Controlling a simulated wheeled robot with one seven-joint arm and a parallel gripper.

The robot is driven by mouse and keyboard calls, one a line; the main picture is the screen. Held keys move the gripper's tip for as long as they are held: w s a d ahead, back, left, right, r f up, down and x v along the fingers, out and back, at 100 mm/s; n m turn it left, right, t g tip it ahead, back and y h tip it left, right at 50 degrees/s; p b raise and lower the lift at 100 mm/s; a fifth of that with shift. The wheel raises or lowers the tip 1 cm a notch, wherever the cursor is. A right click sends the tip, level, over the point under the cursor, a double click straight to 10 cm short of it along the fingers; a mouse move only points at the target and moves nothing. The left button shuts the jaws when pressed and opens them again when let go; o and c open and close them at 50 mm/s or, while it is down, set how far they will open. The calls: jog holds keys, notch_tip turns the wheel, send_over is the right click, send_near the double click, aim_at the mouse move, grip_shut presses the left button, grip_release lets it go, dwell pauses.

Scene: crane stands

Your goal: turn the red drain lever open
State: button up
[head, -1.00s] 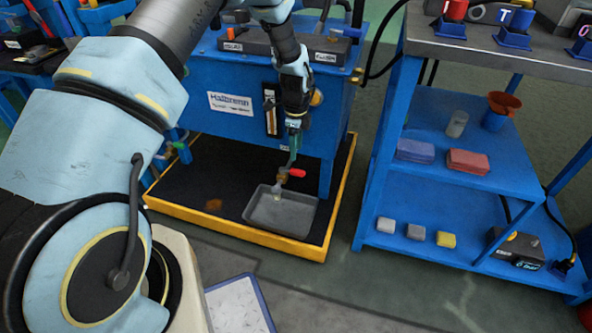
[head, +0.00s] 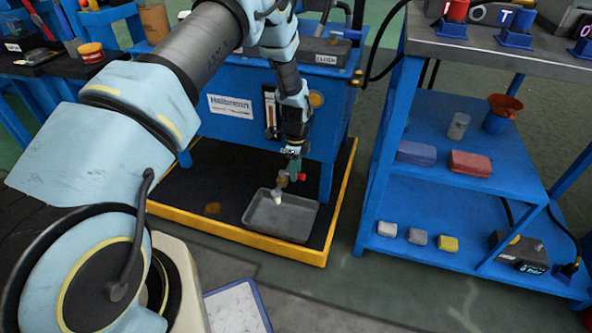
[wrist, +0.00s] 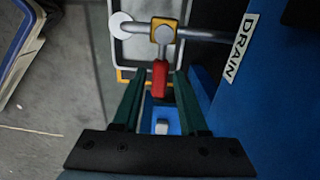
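The red drain lever (wrist: 160,80) sticks out from a brass-coloured valve block (wrist: 165,33) with grey pipe, next to a DRAIN label (wrist: 242,48). My gripper (wrist: 160,78) is open, with one green finger on each side of the lever's free end. Gaps show between the lever and both fingers. In the head view my gripper (head: 293,165) points down at the valve, in front of the blue tank (head: 225,130). Only a small part of the lever (head: 301,177) shows there. A grey tray (head: 282,217) lies below the valve's pale spout (head: 277,197).
The tray stands on a dark floor pan with a yellow rim (head: 235,250). A blue shelf cart (head: 450,215) with blocks and cups stands to the right. A clear strip of floor lies between pan and cart. A white board (head: 237,308) lies in front.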

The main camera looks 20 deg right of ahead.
grip_shut()
dwell(1.1)
